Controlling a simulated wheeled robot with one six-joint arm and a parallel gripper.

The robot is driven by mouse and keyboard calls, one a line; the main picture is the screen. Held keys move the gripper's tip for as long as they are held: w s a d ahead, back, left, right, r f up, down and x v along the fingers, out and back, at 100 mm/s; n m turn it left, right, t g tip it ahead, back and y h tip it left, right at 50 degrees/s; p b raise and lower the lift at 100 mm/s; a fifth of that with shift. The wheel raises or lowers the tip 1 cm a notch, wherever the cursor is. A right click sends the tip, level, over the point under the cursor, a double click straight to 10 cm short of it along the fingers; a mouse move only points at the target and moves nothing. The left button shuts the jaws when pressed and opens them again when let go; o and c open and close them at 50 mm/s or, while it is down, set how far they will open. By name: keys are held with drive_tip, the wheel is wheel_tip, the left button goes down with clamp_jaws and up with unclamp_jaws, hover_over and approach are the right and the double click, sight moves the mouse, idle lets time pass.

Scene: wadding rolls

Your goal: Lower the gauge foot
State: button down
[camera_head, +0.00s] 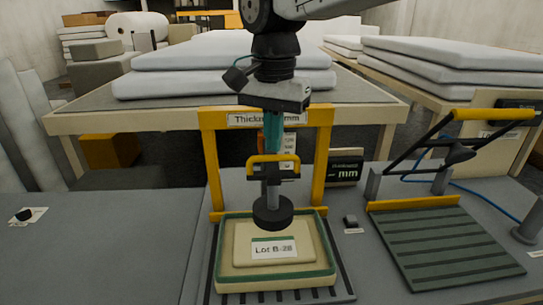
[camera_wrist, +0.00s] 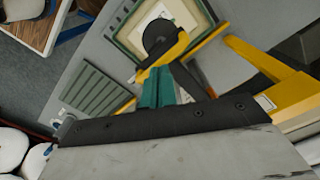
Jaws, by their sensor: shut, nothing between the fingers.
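The gauge foot (camera_head: 273,214) is a dark round disc on a grey stem below a yellow handle (camera_head: 275,160). It hangs in a yellow gauge frame (camera_head: 324,150), over the far part of a cream pad (camera_head: 243,245) labelled "Lot B". I cannot tell whether the foot touches the pad. My gripper (camera_head: 272,146) points down, its teal fingers shut and empty, at the top of the handle. Whether they touch it is unclear. In the wrist view, the fingers (camera_wrist: 157,85) lie beside the yellow handle (camera_wrist: 172,50), with the dark foot (camera_wrist: 160,38) beyond.
The pad lies in a green-rimmed tray (camera_head: 222,265) on a slatted base. A small dark display (camera_head: 345,167) reading "mm" stands behind the frame. A ribbed green plate (camera_head: 445,248) with a yellow-handled lever (camera_head: 495,114) is to the right. The grey bench at left is mostly clear.

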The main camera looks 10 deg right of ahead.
drive_tip(key=shift+f, duration=1.4)
drive_tip(key=shift+r, duration=3.55)
drive_tip(key=shift+f+n, duration=0.3)
drive_tip(key=shift+n, duration=0.5)
drive_tip(key=s+d+f+n, duration=0.2)
drive_tip(key=s+d+f, duration=0.4)
drive_tip(key=s+d, duration=0.3)
drive_tip(key=s+d+f+n+t, duration=0.1)
drive_tip(key=s+d+f+n, duration=0.1)
drive_tip(key=s+d+f, duration=0.4)
drive_tip(key=s+d, duration=0.4)
drive_tip(key=d, duration=0.2)
drive_tip(key=shift+s+f+n, duration=0.25)
drive_tip(key=shift+f+n, duration=0.1)
drive_tip(key=shift+n, duration=0.05)
